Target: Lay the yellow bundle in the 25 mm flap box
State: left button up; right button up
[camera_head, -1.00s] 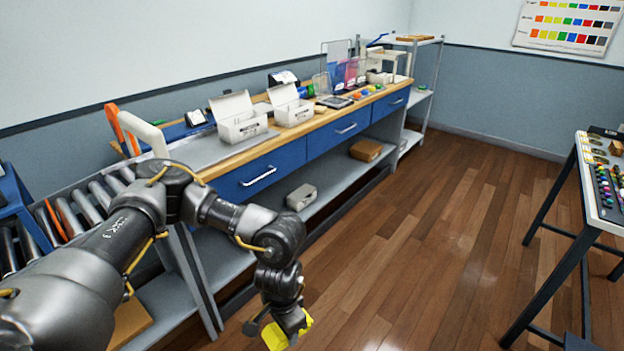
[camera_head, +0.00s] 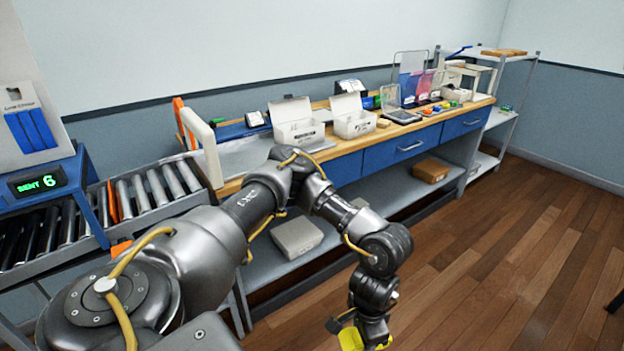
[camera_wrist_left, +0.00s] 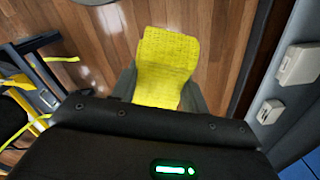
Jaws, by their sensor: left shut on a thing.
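My left gripper (camera_head: 362,326) is low in front of the bench in the head view, over the wooden floor. It is shut on the yellow bundle (camera_head: 352,340), which sits between its fingers. The wrist view shows the yellow bundle (camera_wrist_left: 165,60) held and looking like a woven strap. Two white boxes with raised lids stand on the bench: a left one (camera_head: 299,131) and a right one (camera_head: 354,124). Their labels are too small to read, so I cannot tell which is the 25 mm flap box. My right gripper is not in view.
The bench (camera_head: 340,150) has blue drawers and a lower shelf with a grey box (camera_head: 297,237) and a brown carton (camera_head: 430,170). A roller conveyor (camera_head: 150,192) with a "SENT 6" display (camera_head: 38,182) is at left. A white-and-orange frame stands beside the bench's left end. The floor at right is clear.

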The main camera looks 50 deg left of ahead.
aim_at(306, 140)
jog(key=i, duration=2.9)
jog(key=u, duration=1.5)
